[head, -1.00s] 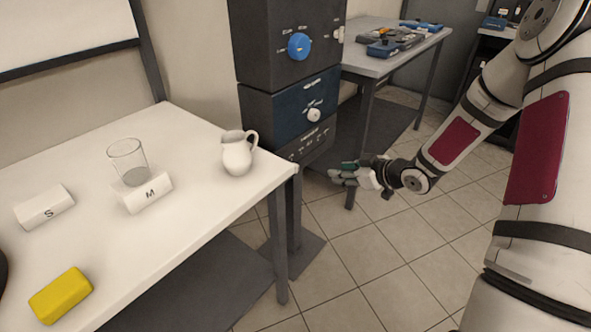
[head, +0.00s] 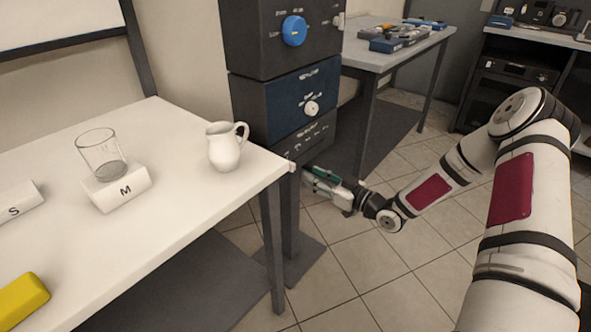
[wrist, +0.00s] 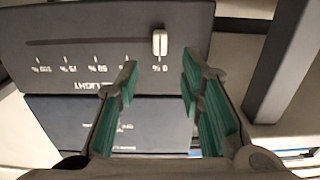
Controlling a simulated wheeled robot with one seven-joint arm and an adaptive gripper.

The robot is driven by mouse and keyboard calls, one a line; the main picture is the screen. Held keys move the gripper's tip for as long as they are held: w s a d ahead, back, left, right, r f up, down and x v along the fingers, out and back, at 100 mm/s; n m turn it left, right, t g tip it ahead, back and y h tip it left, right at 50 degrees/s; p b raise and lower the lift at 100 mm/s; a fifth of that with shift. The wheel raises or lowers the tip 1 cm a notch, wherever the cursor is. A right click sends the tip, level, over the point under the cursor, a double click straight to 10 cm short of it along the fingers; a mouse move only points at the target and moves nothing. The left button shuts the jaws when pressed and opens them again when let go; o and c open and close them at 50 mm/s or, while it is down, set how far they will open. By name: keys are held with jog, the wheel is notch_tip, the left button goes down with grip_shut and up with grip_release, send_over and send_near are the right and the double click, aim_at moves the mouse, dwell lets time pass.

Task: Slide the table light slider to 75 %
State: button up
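The table light slider has a white knob (wrist: 160,42) that stands at the 0 % mark, at the right end of its scale in the wrist view. The dark slider panel (wrist: 60,25) appears upside down there, with marks for 25, 50, 75 and 100 % running left. My gripper (wrist: 160,80) is open, with its green-padded fingers on either side of the knob's line, apart from it. In the head view my gripper (head: 312,181) is low beside the table corner, under the panel (head: 308,143). I cannot make out the knob there.
The white table (head: 215,205) has its corner close to my gripper and carries a jug (head: 224,148), a glass (head: 102,155) and a yellow block (head: 20,300). A blue panel (head: 300,100) with a white dial is above the slider panel. Open floor lies to the right.

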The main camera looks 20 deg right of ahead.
aim_at(294, 167)
jog(key=b+x, duration=0.1)
jog(key=x, duration=0.6)
jog(key=shift+w+a, duration=0.15)
jog(key=shift+w, duration=0.05)
grip_shut()
